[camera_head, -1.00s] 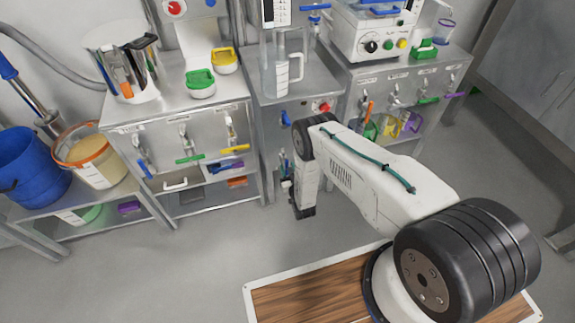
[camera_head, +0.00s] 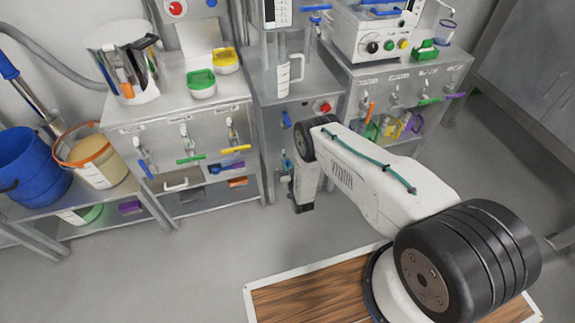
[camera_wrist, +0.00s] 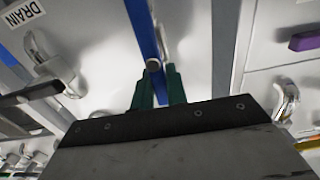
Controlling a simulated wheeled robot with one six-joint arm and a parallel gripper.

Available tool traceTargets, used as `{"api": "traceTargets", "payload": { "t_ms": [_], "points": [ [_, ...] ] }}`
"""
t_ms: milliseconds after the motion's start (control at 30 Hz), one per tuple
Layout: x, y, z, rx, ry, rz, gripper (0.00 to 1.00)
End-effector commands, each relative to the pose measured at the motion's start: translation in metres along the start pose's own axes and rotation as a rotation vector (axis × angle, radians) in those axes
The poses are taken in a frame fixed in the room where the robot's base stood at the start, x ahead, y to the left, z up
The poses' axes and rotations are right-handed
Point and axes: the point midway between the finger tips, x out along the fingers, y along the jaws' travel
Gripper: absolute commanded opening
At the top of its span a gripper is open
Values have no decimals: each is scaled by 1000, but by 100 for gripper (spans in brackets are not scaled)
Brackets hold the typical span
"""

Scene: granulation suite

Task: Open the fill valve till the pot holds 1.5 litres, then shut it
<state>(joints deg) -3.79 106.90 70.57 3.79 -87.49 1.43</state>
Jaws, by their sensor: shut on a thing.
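My gripper (camera_wrist: 159,85) has green fingers shut around a long blue lever (camera_wrist: 143,28) in the wrist view. The lever runs from the top edge down between the fingers, in front of a pale metal panel. I cannot tell from this whether its valve is open or shut. In the head view my forearm hides most of the gripper, low in front of the middle cabinet (camera_head: 268,140). A clear jug (camera_head: 283,72) with level marks stands on that cabinet, below a white scale panel (camera_head: 277,12). I cannot read any level in the jug.
A "DRAIN" label (camera_wrist: 22,12) and a metal hook (camera_wrist: 50,62) are left of the lever. The left cabinet (camera_head: 150,155) has coloured levers. A machine with knobs (camera_head: 367,35) stands on the right cabinet. The grey floor (camera_head: 215,265) in front is clear.

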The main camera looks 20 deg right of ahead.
Motion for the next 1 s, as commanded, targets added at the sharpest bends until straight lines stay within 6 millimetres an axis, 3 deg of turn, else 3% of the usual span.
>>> {"api": "traceTargets", "payload": {
  "t_ms": [367, 1000],
  "points": [
    [0, 6, 1, 209, 0, 2, 0],
    [-1, 21, 10, 814, 0, 2, 0]
  ]
}}
